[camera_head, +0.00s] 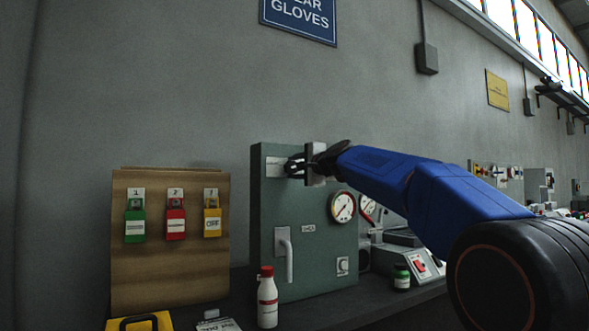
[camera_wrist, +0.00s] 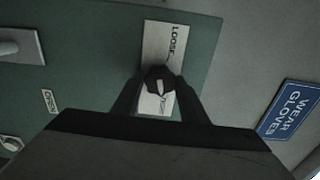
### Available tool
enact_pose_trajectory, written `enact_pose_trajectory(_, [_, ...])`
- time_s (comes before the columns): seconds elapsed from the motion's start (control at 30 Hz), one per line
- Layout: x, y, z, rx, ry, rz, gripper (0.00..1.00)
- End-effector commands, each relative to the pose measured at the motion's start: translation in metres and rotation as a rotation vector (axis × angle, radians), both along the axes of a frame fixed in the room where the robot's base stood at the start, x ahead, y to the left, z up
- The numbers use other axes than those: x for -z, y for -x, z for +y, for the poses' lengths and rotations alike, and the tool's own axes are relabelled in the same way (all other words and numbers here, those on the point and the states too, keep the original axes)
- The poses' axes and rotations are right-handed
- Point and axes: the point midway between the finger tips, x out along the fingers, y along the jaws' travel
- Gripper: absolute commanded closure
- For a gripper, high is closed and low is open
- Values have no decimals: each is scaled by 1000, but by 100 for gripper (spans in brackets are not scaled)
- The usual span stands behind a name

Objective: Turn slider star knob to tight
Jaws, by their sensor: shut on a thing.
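The star knob (camera_wrist: 158,80) is black with a pale pointer mark. It sits on a white label plate (camera_wrist: 163,44) that reads "LOOSE" at one end; the word at the other end is partly hidden and too small to read. My gripper (camera_wrist: 158,92) has a finger on each side of the knob and is shut on it. In the head view my gripper (camera_head: 297,167) reaches the upper part of a green panel (camera_head: 270,215) from the right. The knob itself is mostly hidden there by the fingers.
A lever handle (camera_head: 287,258) and a gauge (camera_head: 343,207) are on the same panel, below the knob. A wooden board with several coloured tags (camera_head: 170,275) stands to the left. A white bottle with a red cap (camera_head: 267,298) stands in front.

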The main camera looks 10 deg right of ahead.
Motion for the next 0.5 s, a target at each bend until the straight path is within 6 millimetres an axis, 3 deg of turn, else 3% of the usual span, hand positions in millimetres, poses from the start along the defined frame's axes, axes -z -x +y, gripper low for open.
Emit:
enact_pose_trajectory(0.13, [3,-1,0,-1,0,4,83])
enact_pose_trajectory(0.17, [3,-1,0,-1,1,4,56])
enact_pose_trajectory(0.23, [2,-1,0,0,1,4,42])
enact_pose_trajectory(0.5, [1,0,0,0,1,1,42])
